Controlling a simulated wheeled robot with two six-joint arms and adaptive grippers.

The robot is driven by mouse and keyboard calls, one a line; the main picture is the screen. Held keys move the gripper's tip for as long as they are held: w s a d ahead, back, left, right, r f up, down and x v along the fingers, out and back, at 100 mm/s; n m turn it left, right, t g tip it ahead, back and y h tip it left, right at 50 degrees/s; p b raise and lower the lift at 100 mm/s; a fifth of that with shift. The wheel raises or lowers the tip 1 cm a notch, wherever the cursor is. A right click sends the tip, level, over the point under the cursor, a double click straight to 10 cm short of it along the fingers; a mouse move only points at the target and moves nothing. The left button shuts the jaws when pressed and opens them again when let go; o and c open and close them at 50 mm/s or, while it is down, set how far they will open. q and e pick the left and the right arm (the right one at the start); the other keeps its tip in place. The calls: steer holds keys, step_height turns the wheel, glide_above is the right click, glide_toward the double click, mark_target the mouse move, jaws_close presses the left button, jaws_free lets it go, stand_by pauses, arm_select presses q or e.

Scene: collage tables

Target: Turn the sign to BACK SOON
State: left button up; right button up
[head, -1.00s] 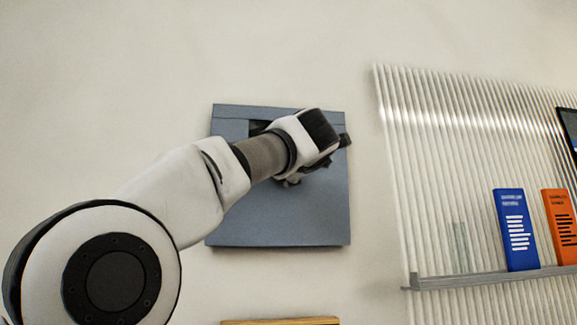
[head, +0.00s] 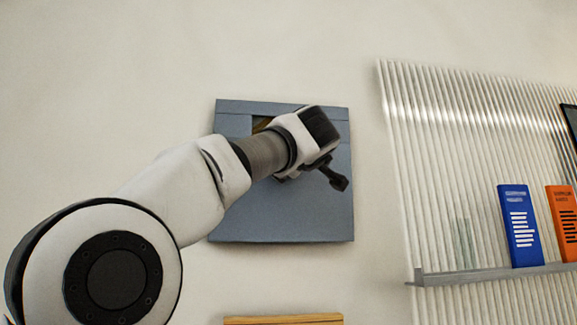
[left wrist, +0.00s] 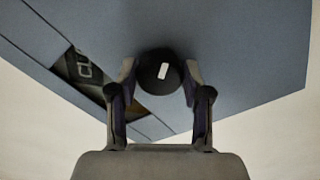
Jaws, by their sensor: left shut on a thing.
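The sign is a blue-grey panel (head: 240,215) on the wall, with a slot near its top left. My left arm hides much of it. In the left wrist view the slot (left wrist: 82,72) shows part of a dark face with light letters, seemingly starting "CL"; the rest is cut off. The round black knob (left wrist: 153,62) with a white mark stands out from the panel (left wrist: 235,60). My left gripper (left wrist: 160,82) is shut around the knob, a finger on each side. In the head view the gripper (head: 326,168) hides the knob. My right gripper is in neither view.
A ribbed white panel (head: 440,150) with a grey shelf (head: 465,276) stands to the right. A blue book (head: 519,225) and an orange book (head: 563,225) stand on the shelf. A wooden edge (head: 285,319) lies below the sign. The wall between is bare.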

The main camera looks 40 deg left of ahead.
arm_select(q)
steer(key=m, duration=1)
steer(key=shift+a+m+b, duration=0.1)
steer(key=shift+m+b, duration=0.2)
steer(key=shift+b, duration=0.05)
steer(key=shift+f, duration=0.15)
steer(key=o, duration=0.9)
steer(key=shift+o, duration=1.2)
steer(key=shift+w+a+f, duration=0.1)
steer(key=shift+a, duration=0.1)
steer(key=shift+d, duration=0.15)
